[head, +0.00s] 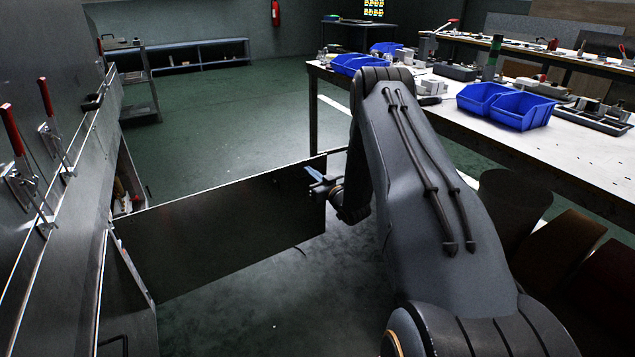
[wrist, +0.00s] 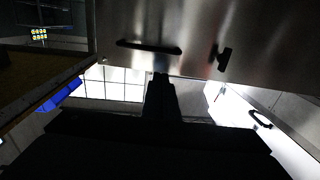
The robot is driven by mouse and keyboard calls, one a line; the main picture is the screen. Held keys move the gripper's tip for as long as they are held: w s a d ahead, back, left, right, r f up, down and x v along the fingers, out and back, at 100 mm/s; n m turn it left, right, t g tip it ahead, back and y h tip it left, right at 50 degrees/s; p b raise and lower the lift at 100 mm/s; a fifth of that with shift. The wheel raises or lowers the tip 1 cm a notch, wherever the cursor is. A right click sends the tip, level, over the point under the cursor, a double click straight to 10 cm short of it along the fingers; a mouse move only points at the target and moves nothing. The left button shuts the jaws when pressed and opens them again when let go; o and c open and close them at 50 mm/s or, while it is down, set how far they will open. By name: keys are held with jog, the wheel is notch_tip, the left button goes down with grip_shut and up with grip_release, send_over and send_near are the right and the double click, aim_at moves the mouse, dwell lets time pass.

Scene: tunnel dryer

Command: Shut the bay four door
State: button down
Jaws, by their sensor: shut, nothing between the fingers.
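The open door (head: 225,232) is a dark flat panel that stands out from the dryer wall on the left. No handle shows on its face in the head view. In the wrist view a grey metal panel, likely the same door (wrist: 180,22), fills the top, with a black bar handle (wrist: 150,46) and a small black latch (wrist: 222,60). My gripper (head: 314,178) is shut and empty at the door's free right end, near its top edge. In the wrist view my gripper (wrist: 160,82) is a dark shape just below the handle. I cannot tell whether it touches the door.
The dryer wall (head: 72,180) with red-handled clamps (head: 44,97) runs along the left. An opening with items inside (head: 125,190) shows behind the hinge side. A workbench (head: 560,160) with blue bins (head: 520,110) stands at right. Green floor (head: 220,120) beyond the door is clear.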

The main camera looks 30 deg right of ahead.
aim_at(299, 164)
jog(key=shift+w+a+b, duration=0.15)
jog(key=shift+w+b, duration=0.05)
jog(key=shift+w, duration=0.85)
jog(key=shift+w+a+b, duration=0.15)
jog(key=shift+w, duration=0.85)
